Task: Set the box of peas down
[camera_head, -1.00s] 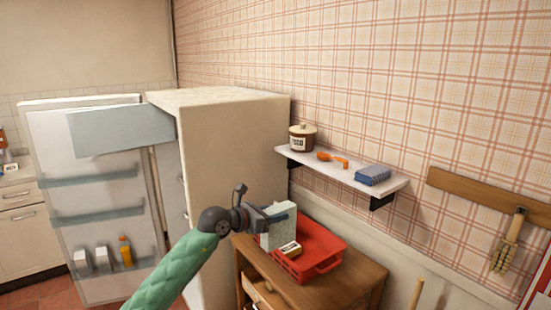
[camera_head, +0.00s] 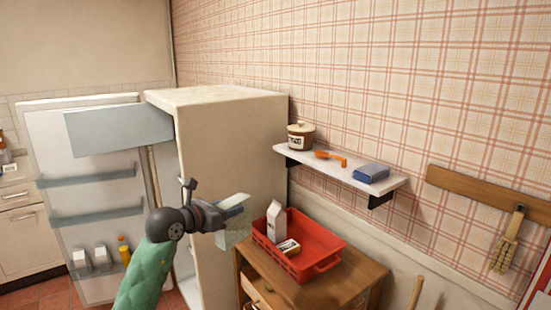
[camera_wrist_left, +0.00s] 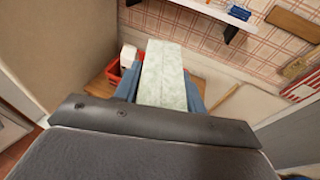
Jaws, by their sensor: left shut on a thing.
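My left gripper (camera_head: 238,208) is shut on a pale green speckled box (camera_head: 236,234), which I take to be the box of peas. The box also fills the space between the blue fingers in the left wrist view (camera_wrist_left: 164,76). It is held in the air to the left of the red tray, in front of the fridge side, and is tilted in the head view. No printing can be read on it. My right gripper is not in view.
A red tray (camera_head: 322,266) on a wooden cabinet (camera_head: 350,284) holds a white carton (camera_head: 276,222) and a small yellowish packet (camera_head: 288,247). The fridge (camera_head: 235,150) stands open at left. A wall shelf (camera_head: 330,171) carries a pot, an orange utensil and a blue item.

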